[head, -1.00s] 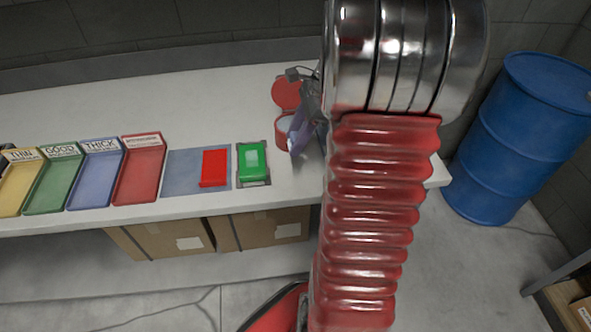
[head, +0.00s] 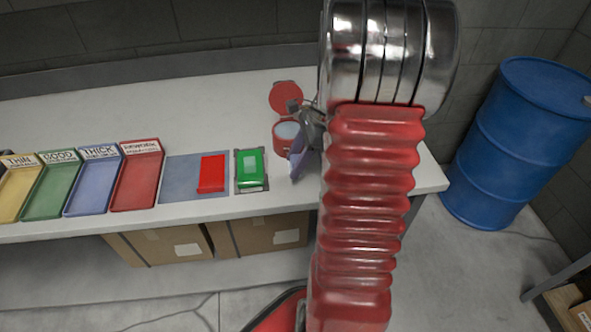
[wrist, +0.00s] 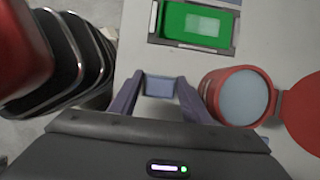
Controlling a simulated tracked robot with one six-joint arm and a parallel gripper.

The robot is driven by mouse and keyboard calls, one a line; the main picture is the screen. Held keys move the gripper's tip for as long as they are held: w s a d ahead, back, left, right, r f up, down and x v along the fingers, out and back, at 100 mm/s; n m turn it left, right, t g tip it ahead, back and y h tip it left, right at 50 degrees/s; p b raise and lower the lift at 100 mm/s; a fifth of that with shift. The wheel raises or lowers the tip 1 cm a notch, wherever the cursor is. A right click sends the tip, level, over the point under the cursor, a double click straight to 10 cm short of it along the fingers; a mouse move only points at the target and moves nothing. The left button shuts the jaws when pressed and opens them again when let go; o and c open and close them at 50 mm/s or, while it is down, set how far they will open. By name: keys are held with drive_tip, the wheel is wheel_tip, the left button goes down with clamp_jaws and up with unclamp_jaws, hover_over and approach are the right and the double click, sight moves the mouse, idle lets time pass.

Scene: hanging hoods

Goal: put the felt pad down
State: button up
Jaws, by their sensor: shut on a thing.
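My gripper (wrist: 158,90) has two purple fingers and is shut on a small blue-grey pad (wrist: 159,86), which looks like the felt pad. In the wrist view the pad sits between the fingertips over the pale bench top. In the head view my gripper (head: 299,157) is just beside the red round pot (head: 284,143), partly behind my arm, and the pad cannot be made out. The pot also shows in the wrist view (wrist: 213,85), right of the fingers, with a pale grey-blue surface inside and its red lid (wrist: 303,112) open.
A green box (head: 250,182) sits in a dark frame left of my gripper. Further left are a red block (head: 211,173) on a blue-grey mat (head: 183,189) and several labelled coloured trays, including a red one (head: 137,182). A blue barrel (head: 515,145) stands right of the bench (head: 215,118).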

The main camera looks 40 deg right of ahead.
drive_tip(key=shift+f, duration=1.9)
drive_tip(key=o, duration=1)
drive_tip(key=v, duration=1.2)
drive_tip(key=shift+r, duration=0.1)
drive_tip(key=shift+w+a, duration=0.1)
